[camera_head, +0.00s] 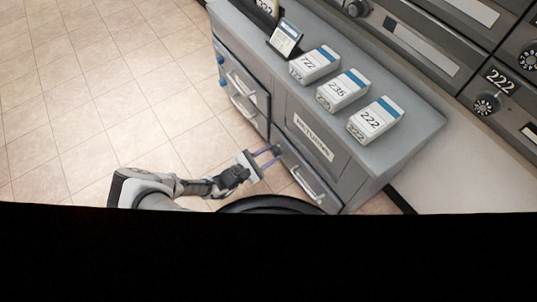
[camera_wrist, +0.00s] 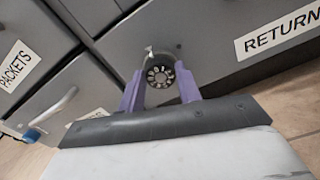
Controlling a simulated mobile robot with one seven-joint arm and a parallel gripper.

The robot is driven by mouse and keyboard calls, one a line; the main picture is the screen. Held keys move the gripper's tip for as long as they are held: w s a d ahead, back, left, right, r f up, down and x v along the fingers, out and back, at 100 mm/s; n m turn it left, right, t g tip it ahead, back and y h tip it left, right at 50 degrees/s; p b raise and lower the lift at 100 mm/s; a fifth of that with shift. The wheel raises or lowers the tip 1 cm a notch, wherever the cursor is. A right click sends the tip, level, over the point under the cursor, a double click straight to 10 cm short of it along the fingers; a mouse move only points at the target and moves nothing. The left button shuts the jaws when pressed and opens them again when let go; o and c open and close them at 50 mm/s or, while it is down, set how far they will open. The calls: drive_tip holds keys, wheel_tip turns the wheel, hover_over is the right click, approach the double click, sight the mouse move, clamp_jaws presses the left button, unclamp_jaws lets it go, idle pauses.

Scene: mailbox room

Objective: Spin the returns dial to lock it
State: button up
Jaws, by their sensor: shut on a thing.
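The returns dial (camera_wrist: 160,75) is a small round black dial with light marks, on the grey cabinet front left of the RETURNS label (camera_wrist: 282,31). My gripper (camera_wrist: 161,82) has its two purple fingers on either side of the dial, shut on it. In the head view my gripper (camera_head: 269,157) reaches the cabinet front beside the RETURNS label (camera_head: 313,136); the dial (camera_head: 277,149) is small there and partly covered by the fingers. A drawer with a pale bar handle (camera_head: 305,183) is below the label.
Three white boxes numbered 722 (camera_head: 315,63), 235 (camera_head: 343,90) and 222 (camera_head: 376,119) stand on the cabinet top (camera_head: 415,120). A small sign (camera_head: 285,38) stands behind them. Numbered mailboxes line the wall at right. The tiled floor (camera_head: 90,100) at left is clear.

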drive_tip(key=shift+m, duration=0.6)
drive_tip(key=o, duration=1)
drive_tip(key=p+v, duration=0.1)
drive_tip(key=v, duration=1.3)
drive_tip(key=shift+r+p, duration=0.1)
drive_tip(key=shift+p, duration=0.2)
